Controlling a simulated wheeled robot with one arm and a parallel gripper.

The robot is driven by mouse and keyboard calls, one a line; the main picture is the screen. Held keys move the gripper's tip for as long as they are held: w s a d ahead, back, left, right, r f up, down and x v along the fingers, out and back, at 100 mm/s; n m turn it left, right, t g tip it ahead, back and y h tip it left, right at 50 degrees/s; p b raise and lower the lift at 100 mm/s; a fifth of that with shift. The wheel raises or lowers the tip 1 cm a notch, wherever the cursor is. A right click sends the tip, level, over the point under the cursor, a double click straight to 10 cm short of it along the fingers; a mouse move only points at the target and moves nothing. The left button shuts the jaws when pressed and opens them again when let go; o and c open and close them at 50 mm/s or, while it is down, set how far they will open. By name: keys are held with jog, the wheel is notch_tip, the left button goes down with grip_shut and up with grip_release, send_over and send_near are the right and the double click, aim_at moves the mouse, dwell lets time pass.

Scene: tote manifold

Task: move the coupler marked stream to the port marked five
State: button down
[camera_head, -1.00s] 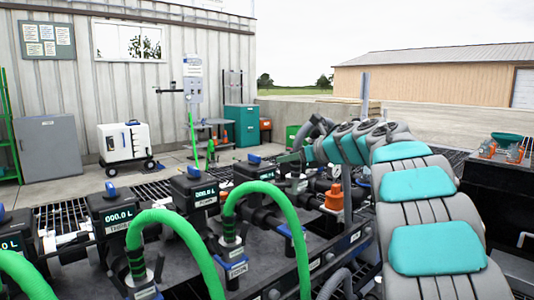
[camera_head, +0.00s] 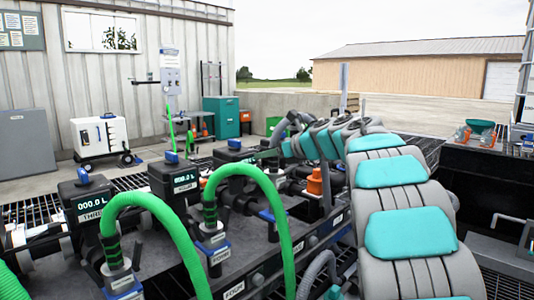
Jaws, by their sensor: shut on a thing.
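My gripper (camera_head: 268,154) is small, dark and mostly hidden at the far end of my arm, beside the third meter. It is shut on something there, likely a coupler. A grey hose (camera_head: 283,125) curves near it, but I cannot see clearly how they join. No tag reading stream is legible. A meter marked three (camera_head: 93,214) stands at the left; a second meter (camera_head: 174,177) appears marked four. The third meter (camera_head: 234,150) stands further back in the row, with its label too small to read; I cannot confirm port five.
Two green hoses (camera_head: 145,203) (camera_head: 268,185) arch up from couplers at the front of the manifold. An orange fitting (camera_head: 315,182) stands between my gripper and arm. Another grey hose (camera_head: 314,272) lies beside my arm. A dark bench (camera_head: 480,165) stands at right.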

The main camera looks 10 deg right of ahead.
aim_at(281, 178)
jog(key=shift+f+b, duration=3.6)
jog(key=shift+f, duration=0.4)
jog(key=shift+c, duration=2.4)
grip_release()
jog(key=shift+v, duration=3.9)
